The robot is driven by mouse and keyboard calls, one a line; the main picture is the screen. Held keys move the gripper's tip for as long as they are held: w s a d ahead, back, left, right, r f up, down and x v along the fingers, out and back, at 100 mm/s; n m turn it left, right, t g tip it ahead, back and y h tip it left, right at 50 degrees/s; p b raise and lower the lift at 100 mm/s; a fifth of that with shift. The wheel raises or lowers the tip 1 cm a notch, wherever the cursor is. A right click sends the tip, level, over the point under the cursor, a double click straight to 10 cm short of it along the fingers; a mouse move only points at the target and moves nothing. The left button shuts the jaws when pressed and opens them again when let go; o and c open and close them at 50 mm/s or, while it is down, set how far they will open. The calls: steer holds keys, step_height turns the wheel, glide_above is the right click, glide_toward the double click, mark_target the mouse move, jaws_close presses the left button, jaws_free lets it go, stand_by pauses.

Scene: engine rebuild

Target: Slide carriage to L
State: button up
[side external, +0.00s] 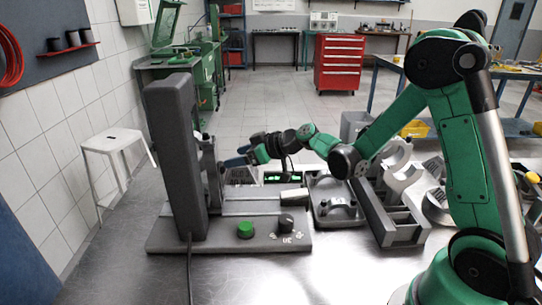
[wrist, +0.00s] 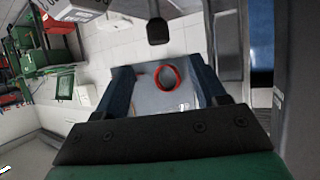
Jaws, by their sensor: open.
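A grey machine stands on a metal table in the side external view, with a tall dark upright (side external: 172,155) on a flat base (side external: 215,240). A lighter grey part (side external: 208,170), perhaps the carriage, stands right of the upright above a pale rail (side external: 250,208). I cannot make out an L mark. My gripper (side external: 236,160) has blue fingers and points left towards this part; whether they touch is unclear. In the wrist view my gripper (wrist: 161,82) is open, with a red ring (wrist: 167,78) showing between its fingers. A black-ended rod (wrist: 158,30) lies beyond the fingertips.
The base carries a green button (side external: 245,229) and a dark knob (side external: 286,222). A green-lit display (side external: 283,178) sits behind the rail. A grey fixture (side external: 335,198) and a parts tray (side external: 393,220) stand to the right. The front of the table is clear.

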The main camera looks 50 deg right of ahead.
steer(key=shift+w+f, duration=0.2)
steer(key=shift+f, duration=0.3)
steer(key=shift+w+f, duration=0.2)
steer(key=shift+f, duration=0.25)
steer(key=shift+x, duration=2.75)
steer(key=shift+a+r, duration=0.15)
jaws_close()
steer(key=shift+t, duration=0.3)
